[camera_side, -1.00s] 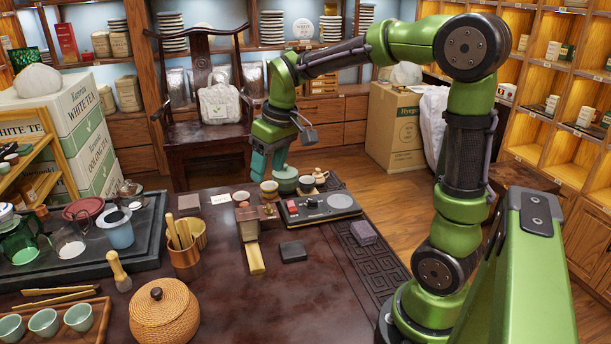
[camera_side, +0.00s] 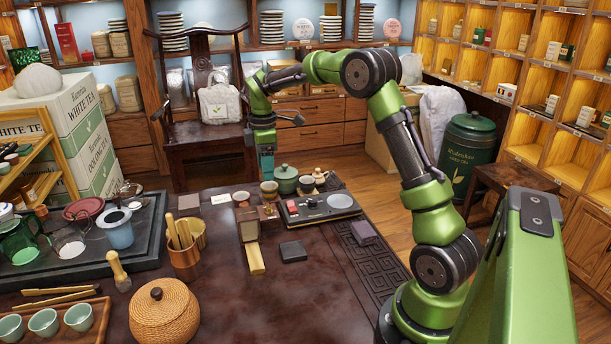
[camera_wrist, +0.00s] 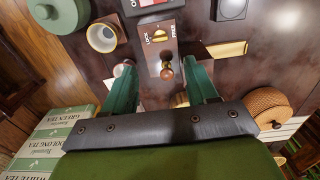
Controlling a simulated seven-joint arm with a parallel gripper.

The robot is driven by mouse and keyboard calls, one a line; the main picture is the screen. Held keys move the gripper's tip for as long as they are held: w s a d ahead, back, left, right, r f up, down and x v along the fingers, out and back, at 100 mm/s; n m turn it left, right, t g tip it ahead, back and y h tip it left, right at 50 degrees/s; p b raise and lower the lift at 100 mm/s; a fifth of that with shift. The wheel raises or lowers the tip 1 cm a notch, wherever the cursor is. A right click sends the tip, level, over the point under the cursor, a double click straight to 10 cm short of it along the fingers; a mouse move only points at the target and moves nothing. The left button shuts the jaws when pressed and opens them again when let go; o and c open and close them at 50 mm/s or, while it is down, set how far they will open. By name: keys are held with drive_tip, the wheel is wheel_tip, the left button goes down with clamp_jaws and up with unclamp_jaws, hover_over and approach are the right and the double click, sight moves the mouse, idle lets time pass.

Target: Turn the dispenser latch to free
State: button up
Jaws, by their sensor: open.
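The dispenser (camera_side: 248,229) is a small brown wooden box with a brass chute at its front, standing on the dark table. In the wrist view its plate (camera_wrist: 153,60) carries the words LOCK on the left and FREE on the right. The latch (camera_wrist: 166,73) has a rounded brown knob and lies below these words, roughly between them; its exact setting is hard to tell. My gripper (camera_wrist: 163,88) is open, with one teal finger on each side of the latch and gaps showing. In the side view my gripper (camera_side: 266,174) hangs behind the dispenser, its fingertips partly hidden by a cup.
A cup (camera_side: 269,187), a green lidded pot (camera_side: 286,176) and a dark scale (camera_side: 320,207) stand close to my gripper. A black block (camera_side: 293,251) and the brass chute (camera_side: 256,260) lie in front.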

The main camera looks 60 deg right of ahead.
sight(268, 205)
wheel_tip(268, 205, down, 11)
drive_tip(key=shift+f, duration=0.2)
drive_tip(key=shift+c, duration=0.4)
drive_tip(key=c, duration=1)
